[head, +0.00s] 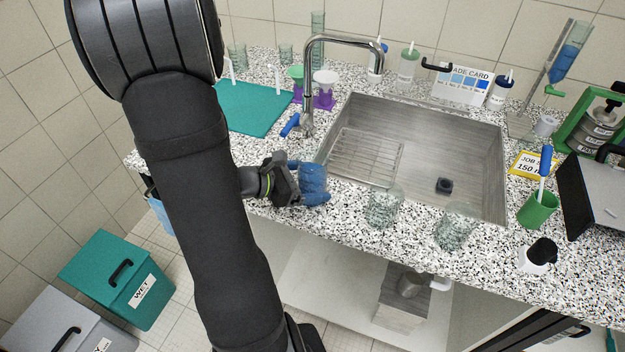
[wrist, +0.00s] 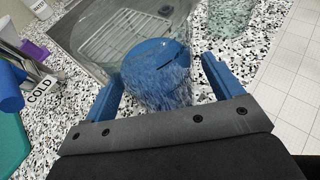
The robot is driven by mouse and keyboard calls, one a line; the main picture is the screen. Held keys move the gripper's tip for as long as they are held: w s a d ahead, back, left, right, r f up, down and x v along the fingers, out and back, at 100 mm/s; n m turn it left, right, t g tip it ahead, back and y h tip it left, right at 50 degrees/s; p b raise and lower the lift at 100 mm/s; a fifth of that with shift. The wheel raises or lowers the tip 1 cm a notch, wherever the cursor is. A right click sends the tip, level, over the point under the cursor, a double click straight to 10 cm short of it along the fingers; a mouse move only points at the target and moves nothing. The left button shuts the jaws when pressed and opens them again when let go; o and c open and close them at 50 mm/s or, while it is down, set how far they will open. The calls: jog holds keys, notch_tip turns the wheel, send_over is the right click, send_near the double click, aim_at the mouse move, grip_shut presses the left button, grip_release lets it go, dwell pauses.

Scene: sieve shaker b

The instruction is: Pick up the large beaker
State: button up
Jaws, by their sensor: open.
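My gripper (head: 318,181) is low over the counter left of the sink, its blue fingers pointing right. The wrist view shows the fingers (wrist: 163,66) spread on either side of a beaker with blue in it (wrist: 155,75). A gap shows on each side. In the head view the fingers partly hide this beaker. Two clear glass beakers, one nearer (head: 384,207) and one farther right (head: 456,226), stand on the front strip of counter. The nearer one also shows in the wrist view (wrist: 229,16). I cannot tell for certain which beaker is the large one.
The sink (head: 470,150) with a wire rack (head: 365,158) lies beyond, and its tall faucet (head: 308,85) rises behind my gripper. A teal mat (head: 245,108) lies at the left. A green cup (head: 538,209) stands at the right. The counter's front edge is close.

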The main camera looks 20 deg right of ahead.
aim_at(312, 169)
jog(key=shift+d+f, duration=0.15)
jog(key=shift+d, duration=0.2)
jog(key=c, duration=1.4)
jog(key=shift+r, duration=0.2)
jog(key=shift+r, duration=1.7)
jog(key=shift+a+f, duration=0.15)
jog(key=shift+a, duration=8.8)
